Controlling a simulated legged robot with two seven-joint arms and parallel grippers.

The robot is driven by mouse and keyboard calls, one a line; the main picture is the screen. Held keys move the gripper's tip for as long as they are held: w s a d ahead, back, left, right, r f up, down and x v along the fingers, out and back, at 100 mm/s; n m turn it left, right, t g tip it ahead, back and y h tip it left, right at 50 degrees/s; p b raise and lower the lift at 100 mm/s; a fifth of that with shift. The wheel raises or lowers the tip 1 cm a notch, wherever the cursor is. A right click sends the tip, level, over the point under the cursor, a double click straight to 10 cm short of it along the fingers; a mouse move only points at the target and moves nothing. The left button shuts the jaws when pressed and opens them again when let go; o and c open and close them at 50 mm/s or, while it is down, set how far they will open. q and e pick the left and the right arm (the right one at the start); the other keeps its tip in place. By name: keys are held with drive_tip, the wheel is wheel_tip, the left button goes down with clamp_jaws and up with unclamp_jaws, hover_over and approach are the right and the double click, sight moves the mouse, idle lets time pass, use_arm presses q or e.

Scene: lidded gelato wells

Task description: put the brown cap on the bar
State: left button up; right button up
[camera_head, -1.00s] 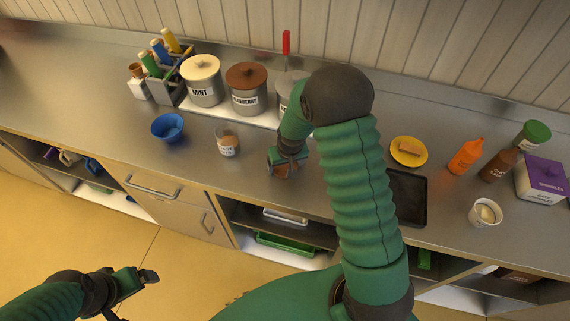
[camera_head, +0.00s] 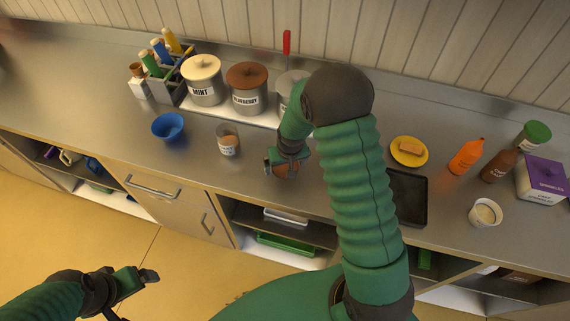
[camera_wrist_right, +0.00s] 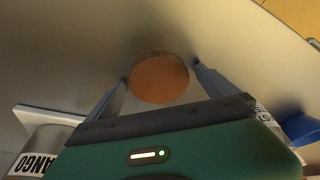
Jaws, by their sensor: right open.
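A round orange-brown cap (camera_wrist_right: 159,78) lies between the fingertips of my right gripper (camera_wrist_right: 160,72) in the right wrist view. The fingers are spread to either side of it, and it appears to rest on the steel bar top (camera_head: 250,185). In the head view my right gripper (camera_head: 285,167) is low over the bar, with a bit of the cap (camera_head: 281,170) showing. A darker brown lid (camera_head: 247,74) sits on the blueberry well (camera_head: 247,98). My left gripper (camera_head: 130,285) is empty and open, in front of the cabinets.
The mint well (camera_head: 203,90) has a cream lid. A mango well (camera_wrist_right: 40,150) stands right of blueberry, partly hidden by my arm. A clear cup (camera_head: 228,142) and blue bowl (camera_head: 168,126) are left of my right gripper. A black tray (camera_head: 408,200) lies to its right.

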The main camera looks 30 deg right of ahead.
drive_tip(key=shift+r, duration=0.15)
drive_tip(key=shift+w+r+p, duration=0.1)
drive_tip(key=shift+r+p, duration=0.55)
drive_tip(key=shift+p, duration=0.05)
drive_tip(key=d+b+v, duration=0.1)
drive_tip(key=v, duration=1)
drive_tip(key=s+a+n, duration=0.3)
drive_tip(key=s+a, duration=0.8)
drive_tip(key=s, duration=0.1)
drive_tip(key=shift+s+a+f+y, duration=0.15)
drive_tip(key=shift+s+f+y, duration=0.1)
drive_tip(key=shift+y, duration=0.15)
drive_tip(key=shift+s+r, duration=0.1)
drive_tip(key=shift+a, duration=0.15)
